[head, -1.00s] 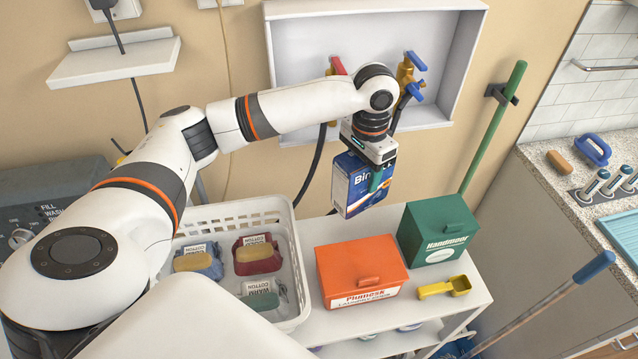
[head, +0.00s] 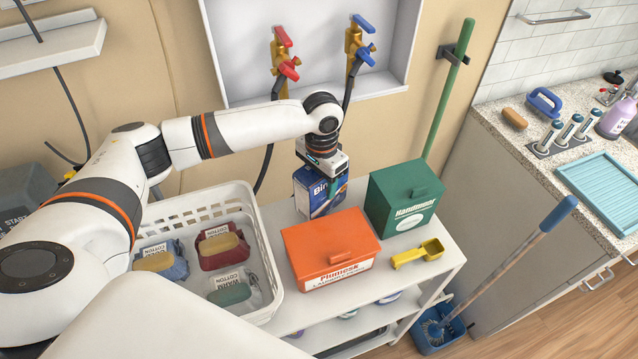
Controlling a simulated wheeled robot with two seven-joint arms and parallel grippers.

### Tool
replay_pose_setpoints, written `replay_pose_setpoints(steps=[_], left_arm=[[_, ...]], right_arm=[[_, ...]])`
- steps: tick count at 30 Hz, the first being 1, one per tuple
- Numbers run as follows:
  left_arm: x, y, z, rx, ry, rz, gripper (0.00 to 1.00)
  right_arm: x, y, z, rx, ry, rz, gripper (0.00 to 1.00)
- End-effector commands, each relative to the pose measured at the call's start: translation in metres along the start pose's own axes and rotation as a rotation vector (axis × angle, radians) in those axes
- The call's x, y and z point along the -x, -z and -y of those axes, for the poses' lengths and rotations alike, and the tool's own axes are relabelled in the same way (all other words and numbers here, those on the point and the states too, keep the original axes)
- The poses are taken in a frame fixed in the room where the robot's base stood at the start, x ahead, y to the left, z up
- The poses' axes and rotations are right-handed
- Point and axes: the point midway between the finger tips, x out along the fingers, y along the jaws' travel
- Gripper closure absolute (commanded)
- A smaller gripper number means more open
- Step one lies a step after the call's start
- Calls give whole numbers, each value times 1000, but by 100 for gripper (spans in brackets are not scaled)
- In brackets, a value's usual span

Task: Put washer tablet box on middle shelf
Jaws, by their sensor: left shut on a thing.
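The washer tablet box (head: 318,194) is blue and white with "Bin" lettering showing. It is upright at the back of the shelf unit's top (head: 437,266), behind the orange box and left of the green box. My left gripper (head: 321,172) is shut on it from above. My right gripper is not in view.
An orange box (head: 331,250), a green box (head: 404,197) and a yellow scoop (head: 418,254) stand on the top. A white basket (head: 268,247) with cloth bundles is to the left. A brush stands in a blue bucket (head: 440,330) at the right. Taps (head: 356,48) are behind.

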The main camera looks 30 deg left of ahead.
Motion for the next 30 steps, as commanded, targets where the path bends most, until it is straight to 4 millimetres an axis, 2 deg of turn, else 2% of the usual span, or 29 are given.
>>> replay_pose_setpoints(steps=[3,6,17,18,21,30], left_arm=[[-16,0,0,1,2,-1,78],[-23,0,0,0,0,0,78],[-26,0,0,0,1,1,78],[-27,0,0,-1,0,0,39],[-27,0,0,0,0,0,24],[-25,0,0,0,0,0,24]], right_arm=[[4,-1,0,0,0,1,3],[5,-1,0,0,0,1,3],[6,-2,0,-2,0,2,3],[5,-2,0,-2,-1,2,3],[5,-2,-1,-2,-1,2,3],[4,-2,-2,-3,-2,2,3]])
